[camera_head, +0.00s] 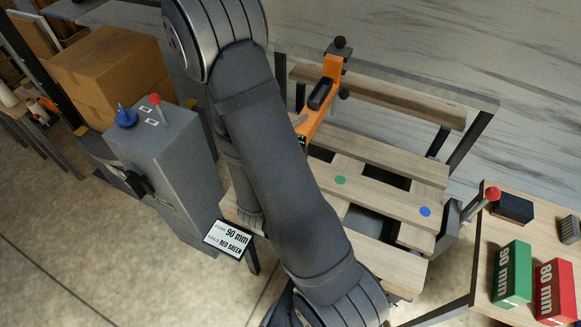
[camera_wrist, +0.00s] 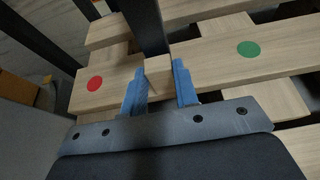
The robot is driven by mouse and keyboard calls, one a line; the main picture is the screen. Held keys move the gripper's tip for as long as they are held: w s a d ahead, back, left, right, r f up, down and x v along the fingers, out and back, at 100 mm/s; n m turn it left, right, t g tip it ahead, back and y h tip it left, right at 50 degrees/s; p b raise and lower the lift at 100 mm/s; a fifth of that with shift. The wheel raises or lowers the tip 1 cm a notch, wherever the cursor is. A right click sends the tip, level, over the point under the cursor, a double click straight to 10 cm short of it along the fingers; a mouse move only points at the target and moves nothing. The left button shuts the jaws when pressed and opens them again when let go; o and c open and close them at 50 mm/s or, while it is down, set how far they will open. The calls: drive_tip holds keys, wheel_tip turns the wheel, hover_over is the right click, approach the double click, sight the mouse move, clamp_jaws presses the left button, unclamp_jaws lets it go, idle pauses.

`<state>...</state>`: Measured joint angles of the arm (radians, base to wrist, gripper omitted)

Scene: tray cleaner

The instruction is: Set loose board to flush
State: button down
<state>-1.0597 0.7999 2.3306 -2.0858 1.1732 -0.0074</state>
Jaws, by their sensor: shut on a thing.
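The dotted wooden board lies across the pallet. Its green dot (camera_head: 340,180) and blue dot (camera_head: 425,211) show in the head view, and my arm hides its left part. In the wrist view the red dot (camera_wrist: 95,84) and green dot (camera_wrist: 248,49) lie on either side of my gripper (camera_wrist: 160,88). My gripper's blue fingers are shut on a small pale wooden piece (camera_wrist: 158,74). I cannot tell whether it is part of the dotted board. A dark upright bar rises just behind it. My gripper is hidden behind my arm in the head view.
An orange tool (camera_head: 322,98) stands at the pallet's back. A grey cabinet (camera_head: 165,165) with a red-knobbed lever is left. Green (camera_head: 512,273) and red (camera_head: 556,290) blocks sit on the right side table. Dark gaps separate the boards.

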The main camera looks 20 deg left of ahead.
drive_tip(key=c, duration=1.1)
unclamp_jaws()
drive_tip(key=shift+d, duration=0.25)
drive_tip(key=shift+v, duration=8.7)
drive_tip(key=shift+r, duration=0.1)
drive_tip(key=shift+x, duration=6.45)
drive_tip(key=shift+s, duration=0.1)
drive_tip(key=shift+v, duration=6.35)
drive_tip(key=shift+a+x, duration=0.3)
drive_tip(key=shift+x, duration=2.65)
drive_tip(key=shift+a+x, duration=0.3)
drive_tip(key=shift+x, duration=2.6)
drive_tip(key=shift+a+x, duration=0.3)
drive_tip(key=shift+x, duration=2.65)
